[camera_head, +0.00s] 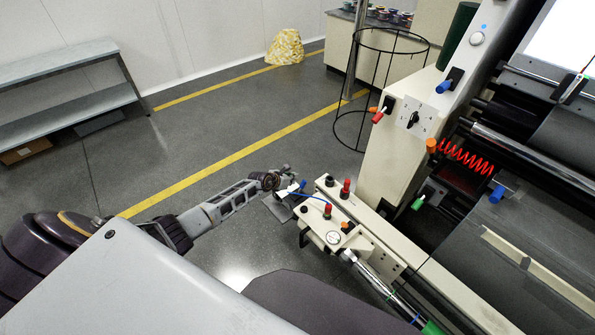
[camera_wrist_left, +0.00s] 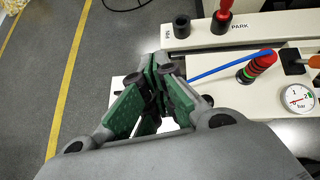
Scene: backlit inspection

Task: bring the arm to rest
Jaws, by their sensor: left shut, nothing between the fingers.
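My left arm comes in from the left in the head view. In the left wrist view the gripper's green-padded fingers (camera_wrist_left: 162,88) are drawn together and empty. Beyond them is a cream bar (camera_wrist_left: 215,35) with a red-handled peg (camera_wrist_left: 224,12) beside the printed word PARK and an empty black socket (camera_wrist_left: 182,26). A thin blue line (camera_wrist_left: 228,66) runs from behind the fingers to a red and green knob (camera_wrist_left: 262,66). I cannot tell whether the fingers touch the panel.
A round pressure gauge (camera_head: 333,237) sits on the panel. The cream machine column (camera_head: 390,145) with knobs and rollers fills the right. A black wire cage (camera_head: 375,90) stands behind it. A grey shelf (camera_head: 60,65) is at the far left. Grey floor with yellow lines lies clear between.

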